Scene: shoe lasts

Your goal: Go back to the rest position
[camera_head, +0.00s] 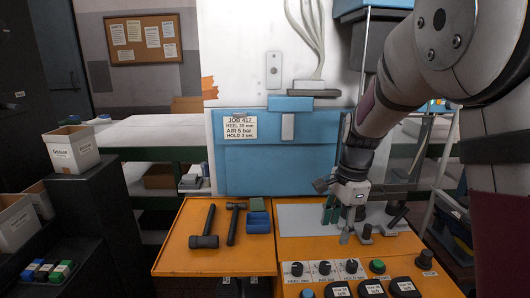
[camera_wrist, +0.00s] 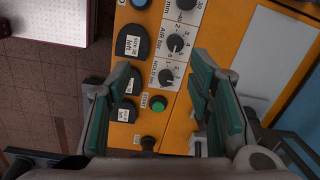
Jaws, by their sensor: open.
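My gripper (camera_head: 345,216) hangs at the end of my arm over the right part of the orange workbench (camera_head: 214,262), by the light grey plate (camera_head: 296,217). In the wrist view my gripper (camera_wrist: 162,78) has its two teal fingers wide apart, with nothing between them. Below them lie the control panel's dials, a green button (camera_wrist: 158,103) and black labelled buttons (camera_wrist: 131,42). In the head view, small grey and dark parts stand close by the gripper; I cannot tell whether they touch it.
Two dark hammers (camera_head: 204,228) and a blue block (camera_head: 258,222) lie on the bench's left side. A blue machine panel (camera_head: 275,175) rises behind. White boxes (camera_head: 72,149) stand on dark shelving at the left. A ladder-like frame (camera_head: 444,170) is at the right.

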